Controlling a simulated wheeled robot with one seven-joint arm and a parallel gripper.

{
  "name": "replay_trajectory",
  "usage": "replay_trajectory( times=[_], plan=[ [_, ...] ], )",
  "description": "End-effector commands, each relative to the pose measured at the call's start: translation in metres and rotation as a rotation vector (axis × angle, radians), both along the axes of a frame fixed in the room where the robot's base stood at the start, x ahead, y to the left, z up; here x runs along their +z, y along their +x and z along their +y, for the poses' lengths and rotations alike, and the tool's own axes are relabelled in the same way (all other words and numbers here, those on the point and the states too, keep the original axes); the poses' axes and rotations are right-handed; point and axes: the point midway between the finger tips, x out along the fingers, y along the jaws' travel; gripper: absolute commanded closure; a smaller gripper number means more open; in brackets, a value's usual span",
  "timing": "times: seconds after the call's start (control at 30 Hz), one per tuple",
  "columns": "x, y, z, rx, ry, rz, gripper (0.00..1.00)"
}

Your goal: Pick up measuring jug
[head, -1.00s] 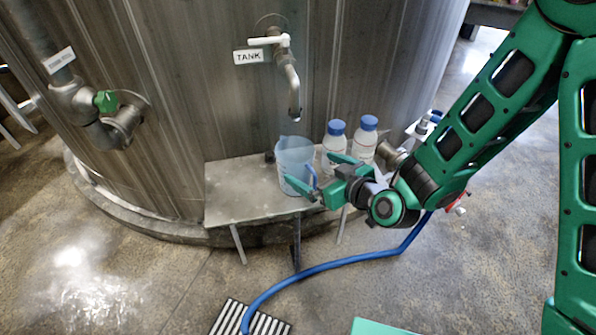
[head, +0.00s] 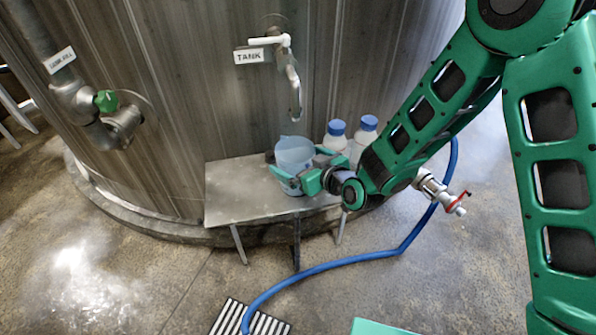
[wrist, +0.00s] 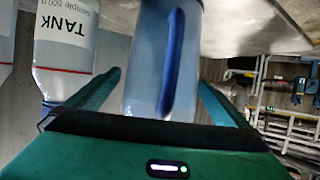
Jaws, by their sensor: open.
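The measuring jug (head: 293,152) is a translucent light-blue jug standing upright on a small metal shelf (head: 235,200) below the tank tap. Its darker blue handle shows in the wrist view (wrist: 174,62), facing my gripper. My gripper (head: 300,168) is open at the jug's front, with one green finger on either side of the jug. In the wrist view the fingers (wrist: 160,90) flank the jug, with a gap visible on the left; contact cannot be told. The lower part of the jug is partly hidden by my gripper in the head view.
Two white bottles with blue caps (head: 367,124) stand just right of the jug; one (wrist: 65,45) is close to a finger. The tap (head: 290,80) hangs above the jug. A blue hose (head: 330,264) crosses the floor. The shelf's left half is clear.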

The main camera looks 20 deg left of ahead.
Motion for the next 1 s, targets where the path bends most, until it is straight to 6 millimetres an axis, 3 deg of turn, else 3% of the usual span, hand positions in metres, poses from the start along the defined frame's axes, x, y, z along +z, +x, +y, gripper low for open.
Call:
replay_trajectory(
  times=[0.03,0.3,0.67,0.9,1.0],
  plan=[
    [0.000,0.000,0.000,0.000,0.000,0.000,0.02],
    [0.001,0.000,0.000,0.000,0.002,-0.001,0.65],
    [0.010,0.000,0.001,0.000,0.003,-0.002,0.65],
    [0.043,0.000,0.001,0.000,0.006,-0.006,0.65],
    [0.053,-0.016,0.011,0.008,0.003,-0.005,0.65]
  ],
)
